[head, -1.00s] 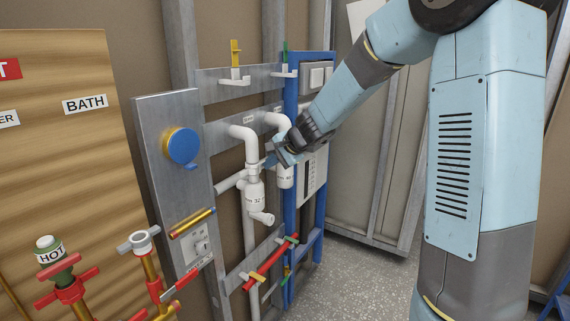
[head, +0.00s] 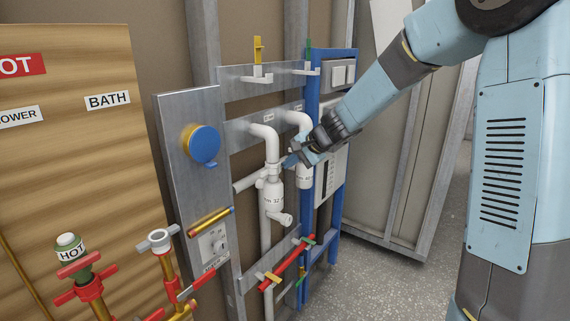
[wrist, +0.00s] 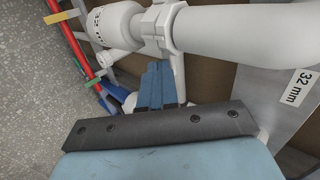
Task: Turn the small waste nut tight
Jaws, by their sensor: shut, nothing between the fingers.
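The small waste nut (head: 270,175) is a white lugged ring on the 32 mm waste pipe, above a white trap (head: 274,197). In the wrist view the nut (wrist: 157,30) sits between the wide pipe (wrist: 240,30) and the trap body (wrist: 108,22). A white lug or stub shows just right of my fingertips. My gripper (head: 289,160) is shut and empty, right of the nut in the head view. In the wrist view its blue fingers (wrist: 157,72) end just below the nut; I cannot tell whether they touch it. The nut's far side is hidden.
A red pipe (head: 285,265) with coloured handles runs below. A metal panel with a blue disc (head: 203,145) stands left. Floor (head: 375,285) is clear at right.

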